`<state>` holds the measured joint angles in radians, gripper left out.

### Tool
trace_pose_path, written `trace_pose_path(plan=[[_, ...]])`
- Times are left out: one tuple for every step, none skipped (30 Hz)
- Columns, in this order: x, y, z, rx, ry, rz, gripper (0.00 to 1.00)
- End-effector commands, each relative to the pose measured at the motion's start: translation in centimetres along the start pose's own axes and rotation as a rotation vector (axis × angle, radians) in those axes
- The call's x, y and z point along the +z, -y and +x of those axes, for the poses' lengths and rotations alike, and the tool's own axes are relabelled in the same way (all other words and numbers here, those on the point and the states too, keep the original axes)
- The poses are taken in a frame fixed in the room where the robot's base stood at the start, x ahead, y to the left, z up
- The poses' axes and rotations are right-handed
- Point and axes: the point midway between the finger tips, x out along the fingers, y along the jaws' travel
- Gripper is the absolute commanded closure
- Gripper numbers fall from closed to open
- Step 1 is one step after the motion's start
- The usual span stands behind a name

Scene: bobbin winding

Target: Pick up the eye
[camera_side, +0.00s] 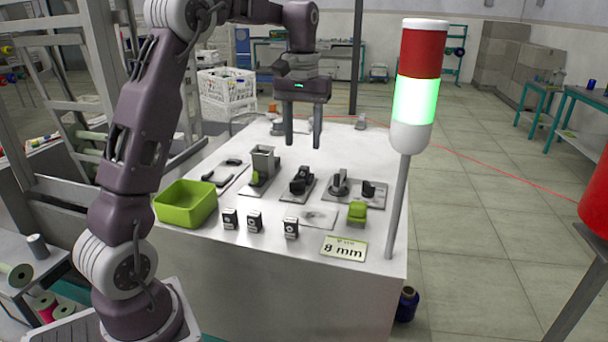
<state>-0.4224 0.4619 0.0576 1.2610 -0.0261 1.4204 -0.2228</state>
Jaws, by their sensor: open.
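My gripper (303,143) hangs above the back part of the white table, fingers pointing down, open and empty. Nothing is between its fingers. Three small dark blocks with pale markings stand in a row near the table's front edge: a left one (230,219), a middle one (254,222) and a right one (291,228). They may be the eyes, but they are too small to tell for sure. My gripper is well behind and above the blocks, touching none.
A green bin (186,203) sits at the table's left. Black fixtures on grey plates (301,181), a grey block-like holder (264,162) and a green piece (357,212) occupy the middle. A signal tower (416,90), lit green, rises at the right edge. The table's back right is mostly clear.

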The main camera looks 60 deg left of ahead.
Motion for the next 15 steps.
trace_pose_path(plan=[[-0.1, 0.0, 0.6, -0.001, 0.004, -0.002, 0.55], [0.0, 0.0, 1.0, -0.002, 0.006, -0.002, 0.55], [0.0, 0.0, 1.6, -0.001, 0.004, -0.001, 0.55], [0.0, 0.0, 2.0, -0.002, 0.005, 0.0, 0.55], [0.1, -0.1, 2.5, -0.001, 0.005, 0.0, 0.55], [0.1, -0.1, 3.2, -0.001, 0.004, 0.001, 0.55], [0.1, -0.2, 3.9, -0.002, 0.006, 0.001, 0.55], [0.1, -0.2, 4.5, -0.002, 0.005, 0.001, 0.55], [0.2, -0.3, 5.2, -0.001, 0.004, 0.001, 0.55], [0.1, -0.3, 5.7, -0.001, 0.004, 0.002, 0.55], [0.1, -0.3, 6.1, -0.001, 0.003, 0.002, 0.55], [0.1, -0.3, 6.5, 0.0, 0.002, 0.002, 0.55], [0.1, -0.3, 6.8, 0.0, 0.002, 0.002, 0.55], [0.1, -0.3, 6.9, 0.0, 0.001, 0.002, 0.55], [0.1, -0.3, 6.9, 0.0, 0.0, 0.002, 0.55]])
